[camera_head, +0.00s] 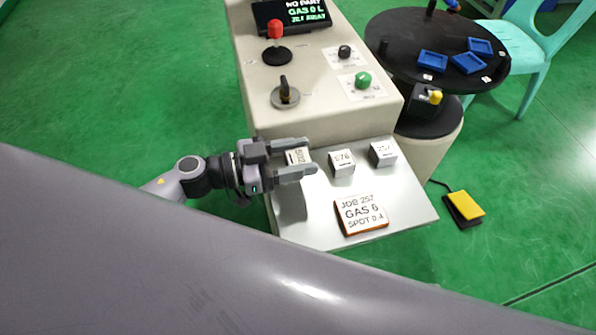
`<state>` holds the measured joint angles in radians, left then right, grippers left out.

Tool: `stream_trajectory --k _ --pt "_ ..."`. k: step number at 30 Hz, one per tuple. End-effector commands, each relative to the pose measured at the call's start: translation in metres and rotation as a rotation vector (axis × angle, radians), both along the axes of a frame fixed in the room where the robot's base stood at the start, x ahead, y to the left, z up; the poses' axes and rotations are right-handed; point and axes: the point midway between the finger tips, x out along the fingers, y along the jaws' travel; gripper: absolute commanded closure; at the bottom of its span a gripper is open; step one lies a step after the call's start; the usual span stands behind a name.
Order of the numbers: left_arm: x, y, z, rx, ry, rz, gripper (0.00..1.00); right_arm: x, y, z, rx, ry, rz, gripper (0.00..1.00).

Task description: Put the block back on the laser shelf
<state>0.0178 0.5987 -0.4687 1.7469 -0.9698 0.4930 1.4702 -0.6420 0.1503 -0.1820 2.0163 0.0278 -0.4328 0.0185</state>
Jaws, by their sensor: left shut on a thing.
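My left gripper (297,159) reaches in from the left over the light grey shelf (313,222) on the front of the laser console. Its fingers are shut on a small block with a printed label (297,156). The gripper and block show over the left part of the shelf; whether the block touches the shelf I cannot tell. Two more blocks, one marked 676 (342,163) and one marked 257 (382,153), sit on the shelf to the right. My right gripper is not in view.
A job card (361,214) reading JOB 257, GAS 6 lies on the shelf's front part. The console (318,95) carries a red-topped lever (275,42), knobs and a screen (291,14). A round black table (400,50) with blue trays stands right. A yellow pedal (466,205) lies on the floor.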

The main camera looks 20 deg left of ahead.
Motion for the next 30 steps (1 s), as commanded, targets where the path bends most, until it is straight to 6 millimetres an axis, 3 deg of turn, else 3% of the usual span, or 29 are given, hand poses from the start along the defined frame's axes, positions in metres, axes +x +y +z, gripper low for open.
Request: stream_trajectory --k 9,21,22,24,30 --pt "0.0 -0.001 -0.04 -0.006 0.001 0.001 1.0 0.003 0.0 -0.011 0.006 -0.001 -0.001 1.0" --pt "0.0 -0.001 -0.043 -0.004 -0.001 0.0 1.0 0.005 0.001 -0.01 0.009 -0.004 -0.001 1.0" --pt "0.0 0.0 -0.045 -0.002 0.002 0.0 0.41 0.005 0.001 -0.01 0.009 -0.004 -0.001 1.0" --pt "0.0 0.0 -0.044 -0.002 0.002 0.0 0.22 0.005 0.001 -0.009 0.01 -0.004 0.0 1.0" --pt "0.0 0.0 -0.044 -0.002 0.002 0.0 0.22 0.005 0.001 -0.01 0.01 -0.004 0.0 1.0"
